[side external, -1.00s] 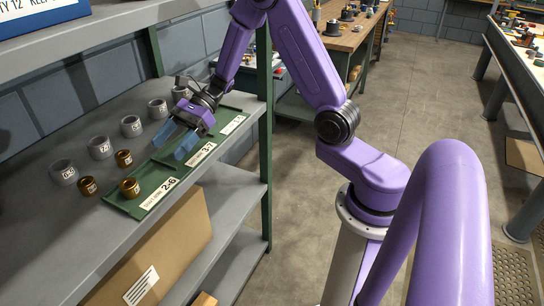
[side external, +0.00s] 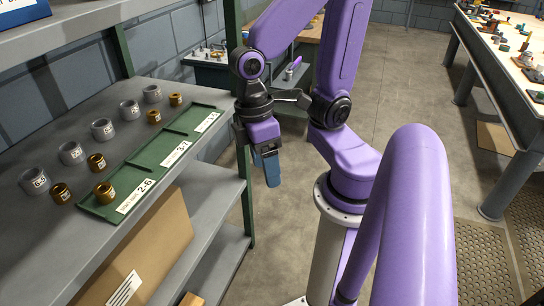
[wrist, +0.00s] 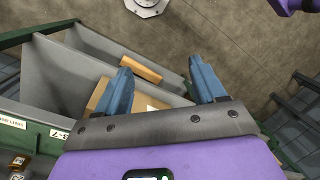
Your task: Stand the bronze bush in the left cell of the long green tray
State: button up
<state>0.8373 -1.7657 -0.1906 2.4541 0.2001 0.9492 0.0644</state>
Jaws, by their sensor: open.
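The long green tray (side external: 155,164) lies along the front edge of the grey shelf, with white labels on its front rim. A bronze bush (side external: 104,191) stands upright in its left cell, behind the label 2-6. The other cells look empty. My gripper (side external: 268,175) is off the shelf's front edge, to the right of the tray, blue fingers pointing down. In the wrist view its two fingers (wrist: 163,85) are spread apart with nothing between them. Part of the tray rim (wrist: 30,128) shows at the left there.
More bronze bushes (side external: 96,161) and several grey rings (side external: 102,129) stand on the shelf behind the tray. Lower shelves (side external: 215,205) and a cardboard box (side external: 140,250) are below. A green post (side external: 246,185) stands near my gripper. Open floor lies to the right.

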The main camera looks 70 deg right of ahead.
jog(key=n, duration=0.1)
jog(key=d+n+t, duration=0.1)
jog(key=s+n+t, duration=0.1)
jog(key=n, duration=0.1)
jog(key=shift+d+r, duration=0.15)
jog(key=shift+r, duration=0.2)
